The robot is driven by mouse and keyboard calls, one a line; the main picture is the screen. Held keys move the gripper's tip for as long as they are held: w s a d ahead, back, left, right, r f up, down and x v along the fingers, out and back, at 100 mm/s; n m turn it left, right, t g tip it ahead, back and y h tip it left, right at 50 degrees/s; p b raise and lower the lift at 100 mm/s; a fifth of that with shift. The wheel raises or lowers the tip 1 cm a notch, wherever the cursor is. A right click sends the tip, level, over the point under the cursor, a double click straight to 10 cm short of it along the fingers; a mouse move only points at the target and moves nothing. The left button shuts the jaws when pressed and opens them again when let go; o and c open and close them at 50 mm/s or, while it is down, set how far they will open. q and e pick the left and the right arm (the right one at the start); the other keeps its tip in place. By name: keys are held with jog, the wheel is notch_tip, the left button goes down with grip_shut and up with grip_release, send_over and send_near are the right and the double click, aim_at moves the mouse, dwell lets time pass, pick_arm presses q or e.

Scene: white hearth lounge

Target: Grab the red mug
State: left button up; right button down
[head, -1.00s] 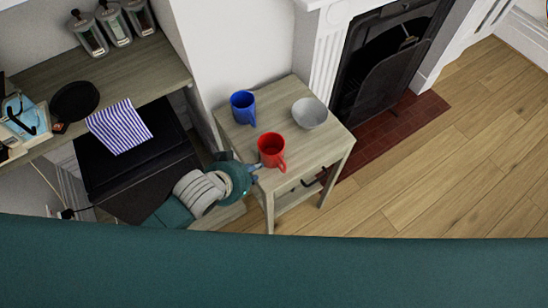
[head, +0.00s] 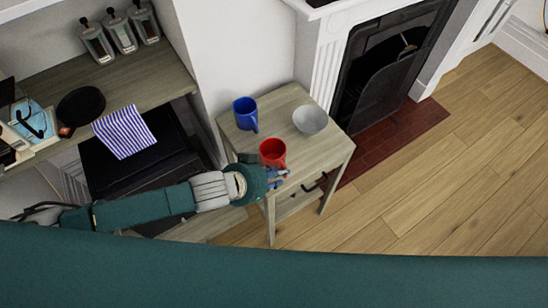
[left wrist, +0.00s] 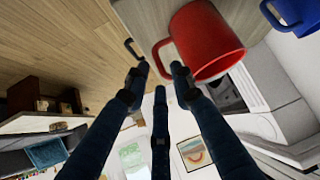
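The red mug (head: 272,151) stands upright on the small wooden table, between the blue mug and the table's front edge. Its handle points toward my left gripper (head: 284,174), which is just in front of it. In the left wrist view, the red mug (left wrist: 205,38) is at the top, with its handle between and beyond the tips of my left gripper (left wrist: 160,70). The fingers are apart and hold nothing; I cannot tell whether one touches the handle. My right gripper is not in view.
A blue mug (head: 245,113) and a grey bowl (head: 310,119) stand behind the red mug on the small table (head: 320,154). A fireplace (head: 375,85) is behind to the right. A counter with jars (head: 122,35) is at the left. Open wooden floor lies to the right.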

aim_at(287, 178)
pick_arm(q)
jog(key=x, duration=0.2)
jog(key=p+x, duration=0.1)
jog(key=x, duration=0.2)
jog(key=shift+d+r, duration=0.15)
jog(key=shift+d, duration=0.15)
grip_shut()
jog(key=shift+r, duration=0.1)
